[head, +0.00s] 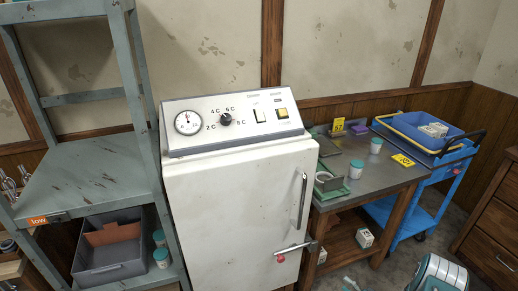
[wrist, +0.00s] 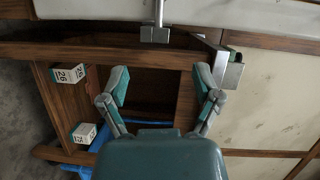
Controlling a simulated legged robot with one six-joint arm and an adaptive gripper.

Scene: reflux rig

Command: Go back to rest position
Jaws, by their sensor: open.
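My gripper (wrist: 160,88) is open and empty in the wrist view. Its two teal-padded fingers stand wide apart, with the wooden table's lower shelf behind them and nothing between them. In the head view a teal part of my arm (head: 440,272) shows at the lower right edge, low over the floor in front of the table. A small piece that may be a fingertip shows at the bottom edge left of it. The rest of my arm is out of view.
A white fridge (head: 240,215) with a shut door and latch stands centre. A grey shelf rack (head: 85,180) is left. The table (head: 385,178) holds jars; small boxes (head: 364,238) sit below. A blue cart (head: 415,212) and wooden drawers (head: 490,225) stand right.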

